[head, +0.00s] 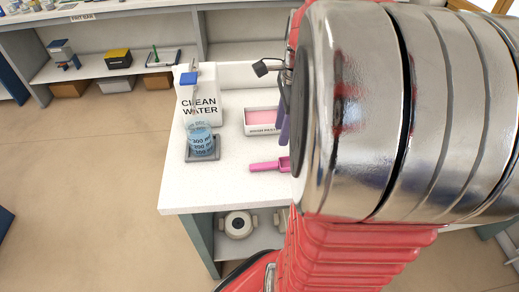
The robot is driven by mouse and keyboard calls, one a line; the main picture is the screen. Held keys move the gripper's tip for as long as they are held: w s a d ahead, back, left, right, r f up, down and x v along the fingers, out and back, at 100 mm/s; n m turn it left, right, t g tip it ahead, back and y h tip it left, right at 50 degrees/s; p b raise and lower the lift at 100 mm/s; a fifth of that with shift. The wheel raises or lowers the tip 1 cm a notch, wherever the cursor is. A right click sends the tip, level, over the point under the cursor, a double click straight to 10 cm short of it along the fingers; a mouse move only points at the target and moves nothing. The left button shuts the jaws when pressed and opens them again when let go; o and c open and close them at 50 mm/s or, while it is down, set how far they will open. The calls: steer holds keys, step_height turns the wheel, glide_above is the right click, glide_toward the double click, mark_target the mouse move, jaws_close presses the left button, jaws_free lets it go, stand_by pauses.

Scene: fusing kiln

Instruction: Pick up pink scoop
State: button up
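The pink scoop (268,166) lies on the white bench top, near its front edge. Its handle points left, and its right end passes behind my arm. My red and silver arm fills the right half of the head view and hides most of what is behind it. A dark grey and purple part (283,127) shows at the arm's left edge, above and behind the scoop in the picture. It may be part of my gripper, but its opening is hidden. I cannot see any contact with the scoop.
On the white bench (182,188), a beaker of blue liquid (201,143) stands on a grey pad, before a "CLEAN WATER" container (199,105). A white tray with pink contents (262,129) sits behind the scoop. Shelves (95,68) line the back; the floor at left is clear.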

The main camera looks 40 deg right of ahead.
glide_above(275, 163)
steer(key=f, duration=0.7)
steer(key=shift+s+d+f, duration=0.15)
steer(key=shift+d+f, duration=0.05)
steer(key=shift+f, duration=0.15)
steer(key=shift+a+f, duration=0.2)
steer(key=shift+f, duration=2.4)
jaws_close()
